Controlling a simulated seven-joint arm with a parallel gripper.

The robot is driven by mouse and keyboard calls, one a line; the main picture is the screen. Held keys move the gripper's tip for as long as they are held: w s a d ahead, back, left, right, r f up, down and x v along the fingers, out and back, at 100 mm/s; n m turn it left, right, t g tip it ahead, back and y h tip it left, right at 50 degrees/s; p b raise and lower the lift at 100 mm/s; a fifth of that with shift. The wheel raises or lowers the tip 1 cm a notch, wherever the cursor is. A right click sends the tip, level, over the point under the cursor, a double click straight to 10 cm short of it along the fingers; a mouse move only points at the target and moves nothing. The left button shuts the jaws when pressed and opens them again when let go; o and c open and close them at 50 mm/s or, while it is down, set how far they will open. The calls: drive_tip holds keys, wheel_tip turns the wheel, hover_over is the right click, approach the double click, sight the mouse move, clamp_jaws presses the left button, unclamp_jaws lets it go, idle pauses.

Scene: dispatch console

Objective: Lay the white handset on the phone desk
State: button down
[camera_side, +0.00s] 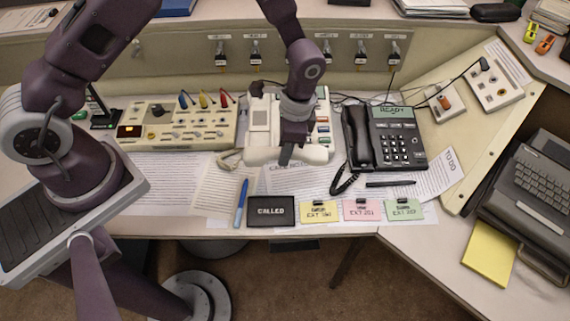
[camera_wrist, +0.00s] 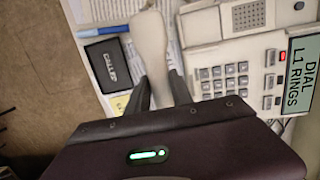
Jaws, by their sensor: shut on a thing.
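The white handset (camera_side: 316,154) is held crosswise in my gripper (camera_side: 285,158) in the side view, in front of the white phone (camera_side: 260,118). In the wrist view the handset (camera_wrist: 149,42) runs up from between my fingers (camera_wrist: 162,95), beside the white phone (camera_wrist: 232,50). Its lower part is hidden by the gripper. The phone's display (camera_wrist: 302,75) reads "DIAL L1 RINGS". The cream desk (camera_side: 170,223) lies underneath, largely covered by papers. I cannot tell whether the handset touches the papers.
A black phone (camera_side: 393,138) with its own handset and cord stands right of my gripper. A switch panel (camera_side: 180,125) is at left. A black "CALLED" tray (camera_side: 271,211), a blue pen (camera_side: 241,203) and coloured extension cards (camera_side: 362,210) lie along the front edge.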

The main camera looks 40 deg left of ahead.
sight(278, 147)
drive_tip(key=shift+f, duration=2.4)
drive_tip(key=shift+f, duration=0.1)
drive_tip(key=c, duration=1.1)
unclamp_jaws()
drive_tip(key=r, duration=0.4)
drive_tip(key=w+d+r, duration=0.1)
drive_tip(key=r, duration=0.7)
drive_tip(key=shift+w+d+r, duration=0.1)
drive_tip(key=shift+w+d, duration=0.1)
drive_tip(key=s+a+r+n+t, duration=0.2)
drive_tip(key=a+r, duration=0.1)
drive_tip(key=r, duration=0.8)
drive_tip(key=s+a+r+n+t+h, duration=0.1)
drive_tip(key=s+a+r+n+t, duration=0.3)
drive_tip(key=s+r, duration=0.75)
drive_tip(key=s+n, duration=0.1)
drive_tip(key=s, duration=0.1)
drive_tip(key=s+a+n, duration=0.1)
drive_tip(key=s, duration=0.2)
drive_tip(key=s+a+r+n, duration=0.1)
drive_tip(key=s, duration=0.2)
drive_tip(key=shift+a+t, duration=0.2)
drive_tip(key=shift+t, duration=0.2)
